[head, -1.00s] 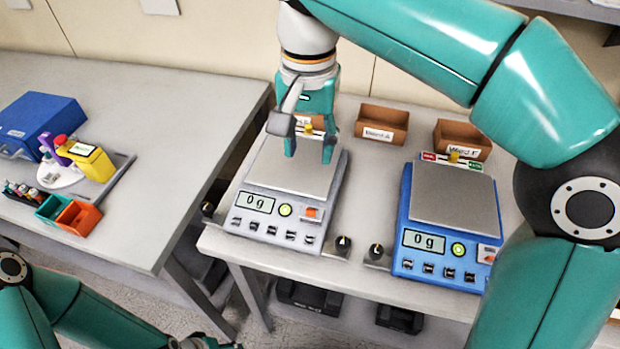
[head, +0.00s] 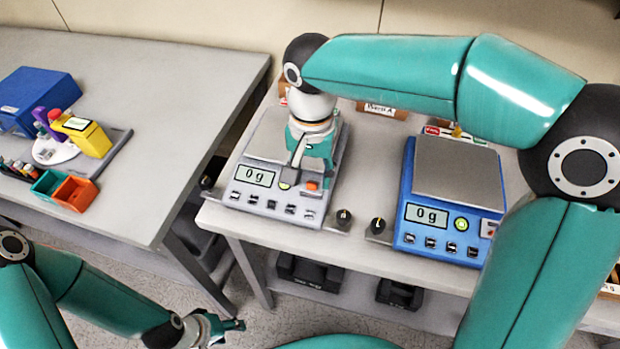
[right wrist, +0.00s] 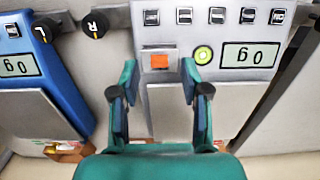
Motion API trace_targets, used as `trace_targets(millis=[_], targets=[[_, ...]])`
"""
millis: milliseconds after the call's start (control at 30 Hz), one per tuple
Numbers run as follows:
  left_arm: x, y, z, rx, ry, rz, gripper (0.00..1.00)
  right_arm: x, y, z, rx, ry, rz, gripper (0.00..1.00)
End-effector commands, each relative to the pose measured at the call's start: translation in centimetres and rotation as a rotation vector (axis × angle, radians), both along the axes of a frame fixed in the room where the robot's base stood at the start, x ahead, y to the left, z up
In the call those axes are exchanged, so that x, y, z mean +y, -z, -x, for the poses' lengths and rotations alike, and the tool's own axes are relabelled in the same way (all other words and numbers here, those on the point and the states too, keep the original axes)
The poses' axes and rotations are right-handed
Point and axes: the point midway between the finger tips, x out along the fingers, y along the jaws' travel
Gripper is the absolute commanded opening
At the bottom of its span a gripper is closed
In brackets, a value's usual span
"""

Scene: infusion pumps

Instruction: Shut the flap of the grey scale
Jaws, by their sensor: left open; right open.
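The grey scale (head: 240,195) stands on the right-hand table, its display reading 0 g. An orange square (right wrist: 159,61) shows in a pale frame on its front panel, beside the round yellow-green button (right wrist: 203,55). I cannot clearly make out the flap itself. My right gripper (head: 306,184) is open over the scale's front panel. In the right wrist view its two fingers (right wrist: 158,78) are on either side of the orange square, with nothing between them. Whether they touch the panel I cannot tell. My left gripper (head: 228,325) is open and empty, low in front of the tables.
A blue scale (head: 458,170) stands to the right. Black knobs (head: 343,217) (head: 378,226) sit along the table's front edge. A brown bin (head: 383,109) is behind.

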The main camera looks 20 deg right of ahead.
Motion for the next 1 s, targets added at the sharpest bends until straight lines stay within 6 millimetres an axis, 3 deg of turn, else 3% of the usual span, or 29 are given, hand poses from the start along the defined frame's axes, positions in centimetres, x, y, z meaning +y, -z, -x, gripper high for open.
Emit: trace_targets(millis=[200,467,567,767,1000], targets=[[0.0,0.1,0.0,0.0,0.0,0.0,0.53,0.0,1.7,0.0,0.001,0.001,-0.001,0.46],[0.0,0.1,0.0,0.0,0.0,0.0,0.53,0.0,1.8,0.0,0.001,0.001,-0.001,0.46],[0.0,0.1,0.0,0.0,0.0,0.0,0.53,0.0,1.8,0.0,0.001,0.001,-0.001,0.34],[0.0,0.1,0.0,0.0,0.0,0.0,0.53,0.0,1.8,0.0,-0.001,0.0,-0.001,0.01],[0.0,0.6,0.0,0.0,0.0,0.0,0.53,0.1,2.0,0.1,-0.013,-0.002,0.008,0.0]])
